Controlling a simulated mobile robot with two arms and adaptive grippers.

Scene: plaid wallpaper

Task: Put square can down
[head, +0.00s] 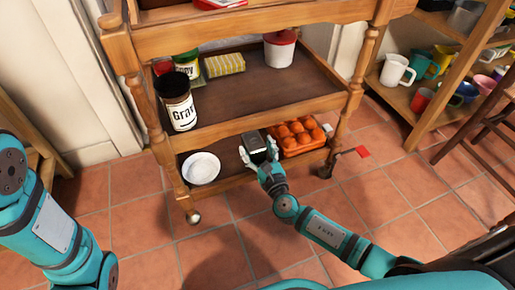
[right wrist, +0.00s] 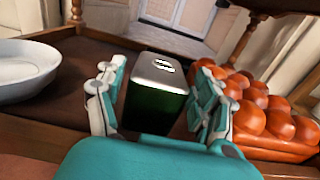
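The square can (head: 255,148) is dark green with a silver lid. It is between the fingers of my right gripper (head: 259,158), at the front of the cart's bottom shelf (head: 228,153).
An orange crate of round orange things (head: 298,138) stands close to the right of the can. A white bowl (head: 201,167) is to its left. The middle shelf (head: 245,95) hangs above, with a jar (head: 180,105) on it. Some dark shelf is bare between bowl and can.

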